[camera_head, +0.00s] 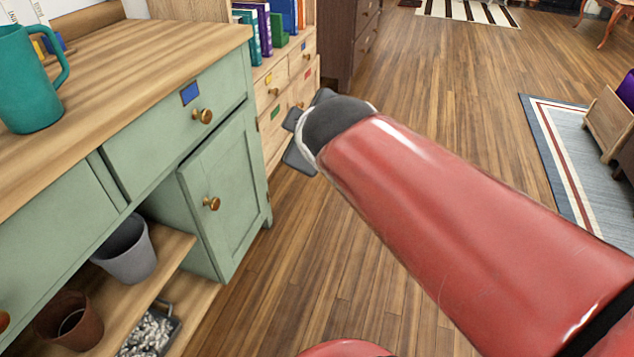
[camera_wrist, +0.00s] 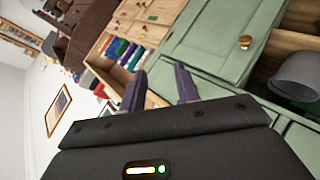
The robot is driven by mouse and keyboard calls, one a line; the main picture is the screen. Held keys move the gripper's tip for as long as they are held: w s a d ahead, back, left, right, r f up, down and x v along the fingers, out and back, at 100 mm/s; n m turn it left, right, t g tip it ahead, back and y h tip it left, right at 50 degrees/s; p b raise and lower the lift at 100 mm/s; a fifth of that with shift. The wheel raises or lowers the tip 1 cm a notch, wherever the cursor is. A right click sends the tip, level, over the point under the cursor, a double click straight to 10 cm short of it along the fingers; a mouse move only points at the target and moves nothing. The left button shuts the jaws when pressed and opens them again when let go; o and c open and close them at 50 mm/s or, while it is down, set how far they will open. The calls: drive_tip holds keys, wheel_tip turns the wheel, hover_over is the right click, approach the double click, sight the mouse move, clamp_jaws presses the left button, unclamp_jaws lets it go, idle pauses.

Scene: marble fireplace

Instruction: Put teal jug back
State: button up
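The teal jug (camera_head: 30,85) stands upright on the wooden top of the green cabinet (camera_head: 185,95), at the left edge of the head view, partly cut off by the frame. Its handle points right. My gripper (camera_head: 297,125) is past the cabinet's right end, well to the right of the jug and mostly hidden behind my red arm. In the tilted wrist view, my gripper (camera_wrist: 160,85) has its two fingers apart with nothing between them. The jug does not show in the wrist view.
A bookshelf with drawers (camera_head: 290,75) stands beyond the cabinet; its books also show in the wrist view (camera_wrist: 125,52). A grey pot (camera_head: 128,250) and a brown pot (camera_head: 70,320) sit on the cabinet's lower shelf. The wooden floor (camera_head: 440,75) is clear in the middle.

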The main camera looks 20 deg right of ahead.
drive_tip(key=s+a+f+m+g+y, duration=0.1)
drive_tip(key=s+a+f+m+g, duration=0.1)
drive_tip(key=s+f+m+g, duration=0.3)
drive_tip(key=s+f+m, duration=0.4)
drive_tip(key=s+f, duration=0.1)
drive_tip(key=s, duration=0.3)
drive_tip(key=shift+s+f+g+y, duration=0.3)
drive_tip(key=shift+g+y, duration=0.1)
drive_tip(key=shift+r, duration=0.1)
wheel_tip(320, 180, up, 7)
drive_tip(key=p, duration=0.7)
drive_tip(key=shift+r, duration=0.15)
drive_tip(key=shift+a, duration=0.15)
